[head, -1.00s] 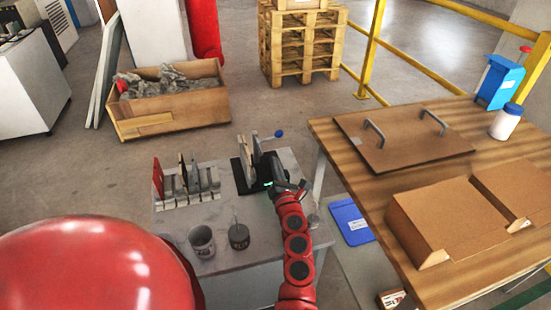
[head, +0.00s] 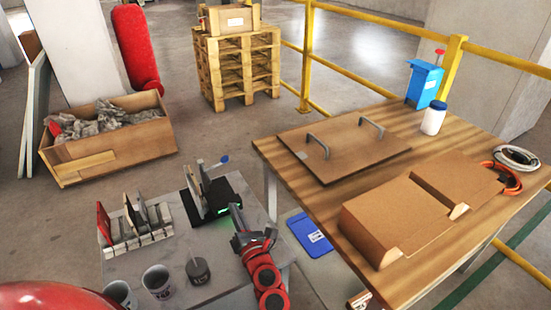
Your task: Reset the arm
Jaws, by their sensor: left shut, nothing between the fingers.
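My left gripper (head: 238,215) is over the right part of the small grey table (head: 225,280), at the end of my red arm. It is shut and empty. It is just to the right of a black stand (head: 235,193) with a small green light, and seems apart from it. A tile (head: 197,190) stands upright on this stand. A light rack (head: 140,240) at the left of the table holds a red tile (head: 105,222) and grey tiles. My right gripper is not in view.
Two cups (head: 157,280) and a dark round pot (head: 198,270) stand at the table's front. A wooden table (head: 290,160) at the right bears a board with handles (head: 345,150) and a cardboard box (head: 400,225). A blue bin (head: 307,234) is between the tables.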

